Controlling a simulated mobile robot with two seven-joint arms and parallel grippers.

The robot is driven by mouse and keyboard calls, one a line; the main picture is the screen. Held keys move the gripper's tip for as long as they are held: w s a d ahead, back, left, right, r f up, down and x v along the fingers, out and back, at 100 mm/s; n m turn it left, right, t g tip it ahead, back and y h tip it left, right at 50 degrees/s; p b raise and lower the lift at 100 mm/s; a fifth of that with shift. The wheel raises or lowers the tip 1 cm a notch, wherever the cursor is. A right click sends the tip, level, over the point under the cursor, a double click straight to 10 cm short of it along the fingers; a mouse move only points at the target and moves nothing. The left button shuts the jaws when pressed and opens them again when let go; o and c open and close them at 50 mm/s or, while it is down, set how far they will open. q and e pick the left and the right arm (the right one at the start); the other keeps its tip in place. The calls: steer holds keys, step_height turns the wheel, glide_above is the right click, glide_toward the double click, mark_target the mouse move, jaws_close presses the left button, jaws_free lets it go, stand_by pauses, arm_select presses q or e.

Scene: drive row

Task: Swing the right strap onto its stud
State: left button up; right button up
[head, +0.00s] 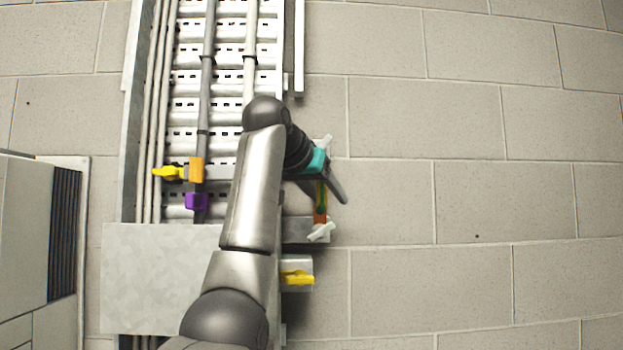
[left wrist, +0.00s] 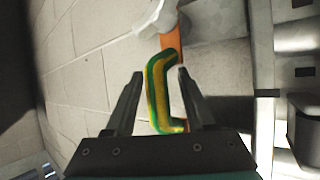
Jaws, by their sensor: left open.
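An orange strap (head: 320,217) with a green and yellow handle (left wrist: 156,92) hangs at the right side of the tray. A white wing knob (head: 321,232) sits at its lower end. Another white wing knob (head: 325,143) shows above, partly behind my gripper. My left gripper (head: 325,190) is at the strap. In the left wrist view its two fingers (left wrist: 160,76) are open, one on each side of the handle, with visible gaps. One white knob (left wrist: 158,17) is at the strap's far end there. I cannot make out the bare stud. My right gripper is out of view.
A metal cable tray (head: 185,103) with grey cables runs up the block wall (head: 480,130). A yellow lever (head: 168,172), an orange block (head: 197,170) and a purple block (head: 196,201) are left of my arm. A yellow knob (head: 297,278) sits below the strap. A grey cabinet (head: 25,240) stands left.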

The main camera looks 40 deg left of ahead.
arm_select(q)
steer(key=b+v, duration=0.6)
steer(key=v, duration=0.8)
steer(key=shift+s, duration=0.25)
steer(key=shift+r, duration=0.15)
